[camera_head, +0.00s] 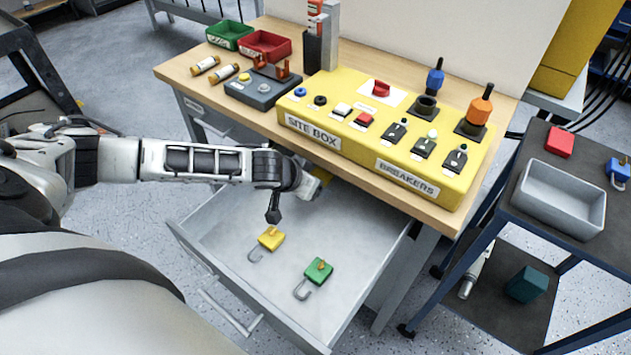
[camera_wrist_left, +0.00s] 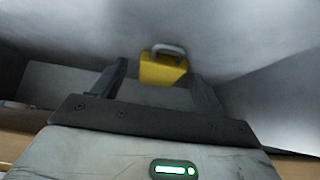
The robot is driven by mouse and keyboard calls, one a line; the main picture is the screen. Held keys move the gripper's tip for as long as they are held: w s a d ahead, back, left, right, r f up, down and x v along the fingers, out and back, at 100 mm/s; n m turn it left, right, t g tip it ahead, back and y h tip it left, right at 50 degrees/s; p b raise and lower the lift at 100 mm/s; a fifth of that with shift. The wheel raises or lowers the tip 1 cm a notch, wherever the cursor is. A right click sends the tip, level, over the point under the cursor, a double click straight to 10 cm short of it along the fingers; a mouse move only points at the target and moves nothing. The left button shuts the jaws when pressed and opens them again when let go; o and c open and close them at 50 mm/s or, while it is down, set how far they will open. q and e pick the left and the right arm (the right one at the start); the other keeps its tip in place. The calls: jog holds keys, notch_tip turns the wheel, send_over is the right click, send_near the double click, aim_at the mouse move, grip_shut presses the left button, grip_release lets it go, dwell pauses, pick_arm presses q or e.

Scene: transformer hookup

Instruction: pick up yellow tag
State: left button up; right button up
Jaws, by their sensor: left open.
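A yellow padlock-shaped piece (camera_head: 271,239) with a grey shackle lies on the floor of the open drawer. In the left wrist view a yellow piece with a grey loop (camera_wrist_left: 162,70) shows between and beyond the fingers, apart from them. Another yellow patch (camera_head: 322,184) shows beside my wrist, mostly hidden; I cannot tell which piece is the tag. My left gripper (camera_head: 274,213) is open and empty over the drawer, above the yellow padlock; its fingers also show in the left wrist view (camera_wrist_left: 160,85). My right gripper is not in view.
A green padlock (camera_head: 318,270) lies nearby in the drawer (camera_head: 230,275). The workbench edge and yellow breaker box (camera_head: 350,165) stand behind and above my gripper. A cart with a grey tray (camera_head: 560,198) stands at right. The drawer floor is otherwise mostly clear.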

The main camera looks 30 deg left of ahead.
pick_arm(q)
jog(key=c, duration=1.1)
jog(key=shift+r, duration=0.1)
jog(key=shift+s+a+r, duration=0.1)
jog(key=shift+r, duration=0.45)
jog(key=s, duration=0.7)
jog(key=shift+s+a+f+b, duration=0.15)
jog(key=shift+s+a+b, duration=0.15)
jog(key=shift+s+b, duration=0.1)
notch_tip(320, 180, up, 14)
jog(key=shift+r+p, duration=0.1)
jog(key=shift+p, duration=0.9)
